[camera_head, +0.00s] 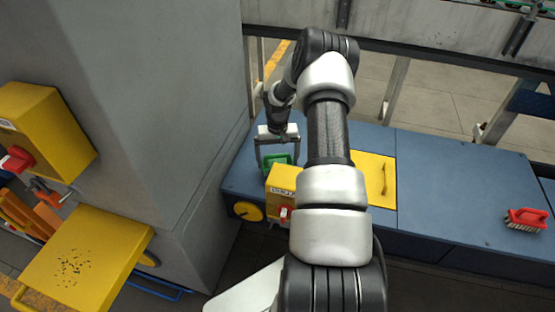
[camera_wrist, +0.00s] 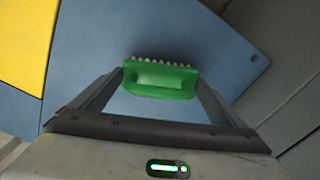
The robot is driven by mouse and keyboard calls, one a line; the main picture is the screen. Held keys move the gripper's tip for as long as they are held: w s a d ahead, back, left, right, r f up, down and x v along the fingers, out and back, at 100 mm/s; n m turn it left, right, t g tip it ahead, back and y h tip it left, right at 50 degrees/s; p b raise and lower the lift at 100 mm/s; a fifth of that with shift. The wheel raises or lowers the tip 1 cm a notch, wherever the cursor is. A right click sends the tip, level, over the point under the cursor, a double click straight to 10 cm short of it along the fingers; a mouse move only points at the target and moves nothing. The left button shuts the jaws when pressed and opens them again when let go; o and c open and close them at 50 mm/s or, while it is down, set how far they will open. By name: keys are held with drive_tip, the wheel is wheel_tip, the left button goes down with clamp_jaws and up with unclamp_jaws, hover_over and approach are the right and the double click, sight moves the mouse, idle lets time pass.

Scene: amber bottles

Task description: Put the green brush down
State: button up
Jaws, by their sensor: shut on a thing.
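The green brush (camera_head: 277,160) is between the fingers of my gripper (camera_head: 277,152), over the left part of the blue bench top (camera_head: 440,175). In the wrist view the green brush (camera_wrist: 160,80) sits between the two fingertips (camera_wrist: 160,82), with its pale bristles pointing away from the palm. The gripper is shut on it. I cannot tell whether the bristles touch the blue surface.
A yellow box (camera_head: 281,178) stands close in front of the brush. A yellow panel with a handle (camera_head: 375,180) lies to its right. A red brush (camera_head: 526,219) is on the bench's far right. A grey pillar (camera_head: 165,110) rises at left. The bench's middle right is clear.

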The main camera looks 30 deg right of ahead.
drive_tip(key=o, duration=0.6)
drive_tip(key=shift+f, duration=0.1)
wheel_tip(320, 180, up, 12)
drive_tip(key=p, duration=0.3)
